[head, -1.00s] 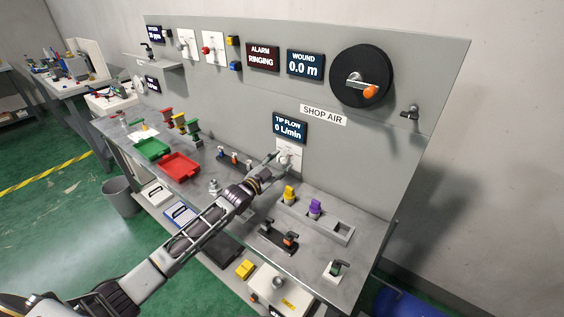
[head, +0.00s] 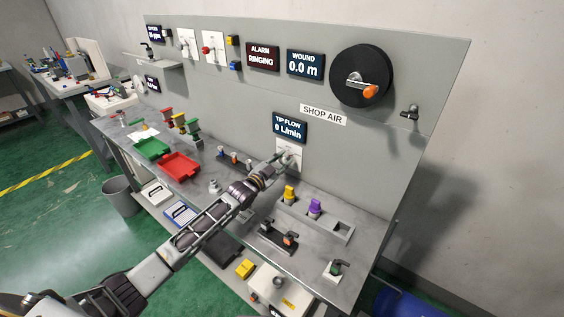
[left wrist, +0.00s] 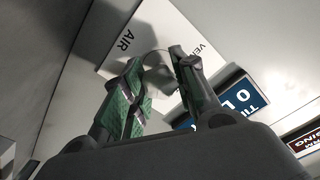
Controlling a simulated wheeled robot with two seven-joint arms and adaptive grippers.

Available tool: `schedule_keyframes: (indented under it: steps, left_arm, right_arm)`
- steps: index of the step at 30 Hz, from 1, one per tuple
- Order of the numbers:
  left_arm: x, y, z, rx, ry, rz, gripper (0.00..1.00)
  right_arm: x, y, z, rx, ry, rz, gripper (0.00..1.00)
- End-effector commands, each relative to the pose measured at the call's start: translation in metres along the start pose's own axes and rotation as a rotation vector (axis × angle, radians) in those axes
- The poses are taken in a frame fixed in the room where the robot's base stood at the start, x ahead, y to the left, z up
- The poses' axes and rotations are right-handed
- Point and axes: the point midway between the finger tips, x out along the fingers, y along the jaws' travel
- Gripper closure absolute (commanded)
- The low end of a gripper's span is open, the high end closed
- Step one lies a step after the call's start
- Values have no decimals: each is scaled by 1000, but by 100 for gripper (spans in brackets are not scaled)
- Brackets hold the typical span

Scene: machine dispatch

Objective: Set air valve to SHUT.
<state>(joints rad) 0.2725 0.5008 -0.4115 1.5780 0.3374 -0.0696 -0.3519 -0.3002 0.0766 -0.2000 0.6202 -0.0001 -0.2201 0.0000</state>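The air valve (head: 289,152) is a white plate with a grey handle on the upright grey panel, below the TIP FLOW display, which reads 0 L/min. In the left wrist view its plate (left wrist: 150,28) shows the word AIR and part of another word starting with VEN. My left gripper (head: 281,158) is at the valve in the head view. In the left wrist view its two green-padded fingers (left wrist: 156,82) are apart, one on each side of the grey handle (left wrist: 161,76). Contact with the handle is unclear. The handle's setting is hidden. My right gripper is not in view.
The SHOP AIR label (head: 323,115) and TIP FLOW display (head: 290,127) sit above the valve. A yellow piece (head: 290,193) and a purple piece (head: 315,207) stand on the bench to the right. Red (head: 179,166) and green (head: 151,148) trays lie to the left.

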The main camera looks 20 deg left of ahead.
Motion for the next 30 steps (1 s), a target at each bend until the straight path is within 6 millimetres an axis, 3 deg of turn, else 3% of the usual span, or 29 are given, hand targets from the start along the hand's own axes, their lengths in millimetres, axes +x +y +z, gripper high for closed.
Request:
schedule_keyframes:
  steps: [3,17,30]
  left_arm:
    - [0,0,0,0,0,0,96]
    - [0,0,-1,-93,0,1,96]
    - [0,0,-1,-433,0,1,96]
  right_arm:
    - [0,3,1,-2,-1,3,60]
    - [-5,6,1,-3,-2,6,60]
    - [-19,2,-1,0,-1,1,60]
